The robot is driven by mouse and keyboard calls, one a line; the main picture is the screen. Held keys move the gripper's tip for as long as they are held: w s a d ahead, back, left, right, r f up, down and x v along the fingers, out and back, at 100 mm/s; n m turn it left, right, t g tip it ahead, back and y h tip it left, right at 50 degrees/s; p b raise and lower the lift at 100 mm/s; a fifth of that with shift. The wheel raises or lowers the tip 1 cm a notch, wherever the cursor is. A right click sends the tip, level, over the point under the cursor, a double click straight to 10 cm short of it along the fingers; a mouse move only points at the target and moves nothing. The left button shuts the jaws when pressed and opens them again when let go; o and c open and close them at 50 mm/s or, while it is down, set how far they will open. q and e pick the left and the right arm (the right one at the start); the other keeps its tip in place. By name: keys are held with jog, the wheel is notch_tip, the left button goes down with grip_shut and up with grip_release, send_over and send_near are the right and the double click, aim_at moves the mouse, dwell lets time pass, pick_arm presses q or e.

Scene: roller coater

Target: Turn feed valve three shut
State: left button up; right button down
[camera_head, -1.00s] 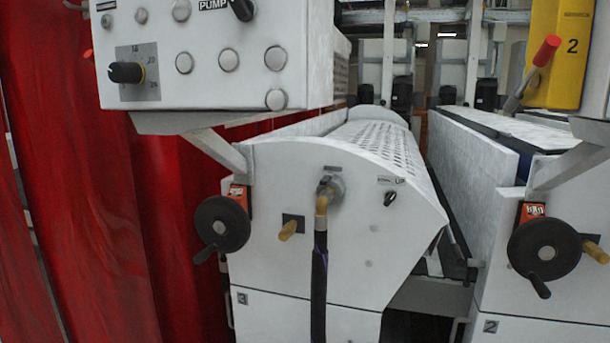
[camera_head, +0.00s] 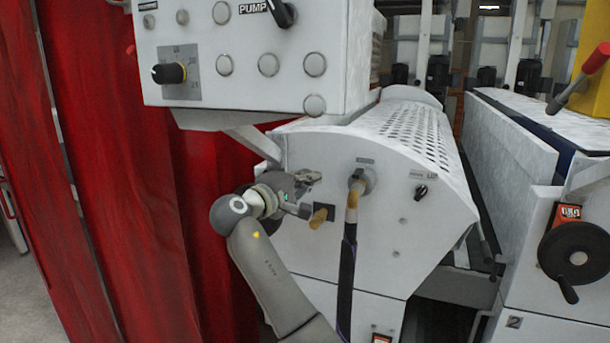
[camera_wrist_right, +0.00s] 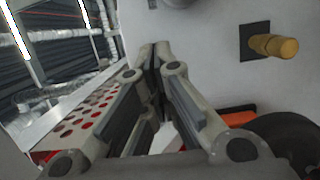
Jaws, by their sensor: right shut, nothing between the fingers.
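On the front of the white roller unit (camera_head: 400,235) is a round grey valve (camera_head: 368,180) with a short dark handle. A brass elbow (camera_head: 352,198) and a dark hose (camera_head: 346,265) hang from it. This looks like the feed valve, but its label is too small to read. My right gripper (camera_head: 312,177) is shut and empty, in front of the panel to the left of the valve. Its closed fingers (camera_wrist_right: 155,46) fill the middle of the right wrist view, where the valve is not identifiable. My left gripper is not in view.
A brass peg on a dark plate (camera_head: 318,215) sticks out just below my right gripper; it also shows in the wrist view (camera_wrist_right: 273,45). A black handwheel (camera_wrist_right: 285,140) is close by, hidden by my arm in the head view. The control box (camera_head: 250,60) overhangs above.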

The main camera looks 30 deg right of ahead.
aim_at(358, 173)
jog(key=d+p, duration=0.4)
jog(key=d, duration=0.4)
jog(key=shift+s+p, duration=0.3)
jog(key=shift+p, duration=0.1)
jog(key=shift+w, duration=0.15)
